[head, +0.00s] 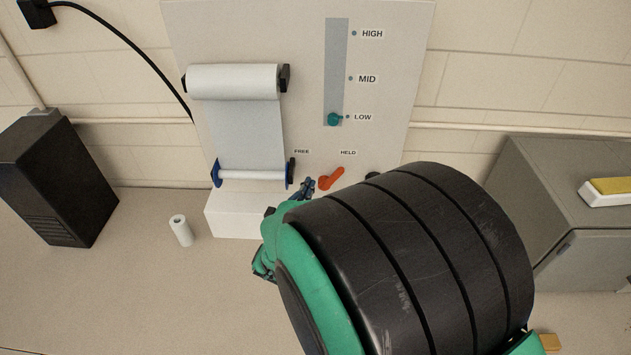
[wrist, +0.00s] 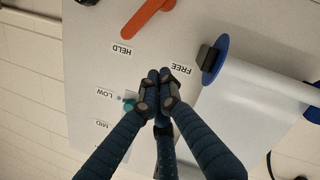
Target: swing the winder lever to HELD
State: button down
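The orange winder lever (head: 331,179) is on the lower part of the pale press panel. Its arm tilts up and right, with its free end towards the HELD label (head: 348,152) and away from the FREE label (head: 302,152). In the wrist view, which is upside down, the lever (wrist: 148,16) again has its end by the HELD label (wrist: 122,48). My gripper (head: 308,184) is just left of the lever in the head view. In the wrist view its fingertips (wrist: 162,76) are together with nothing between them, apart from the lever. My arm hides the panel's lower right.
A film roll (head: 235,80) feeds down to a lower roller (head: 250,175) left of the lever. A teal slider knob (head: 333,119) sits at LOW. A black box (head: 55,180) and small white roll (head: 181,230) stand left; a grey cabinet (head: 570,190) stands right.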

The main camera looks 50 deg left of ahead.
aim_at(331, 177)
jog(key=w+a+f+b, duration=0.1)
jog(key=w+a+f, duration=0.1)
jog(key=w, duration=0.8)
jog(key=shift+w+a+f, duration=0.2)
jog(key=shift+a+f, duration=0.2)
jog(key=shift+f, duration=0.3)
jog(key=shift+w+d+f, duration=0.3)
jog(key=shift+w+d, duration=0.1)
jog(key=shift+d, duration=0.05)
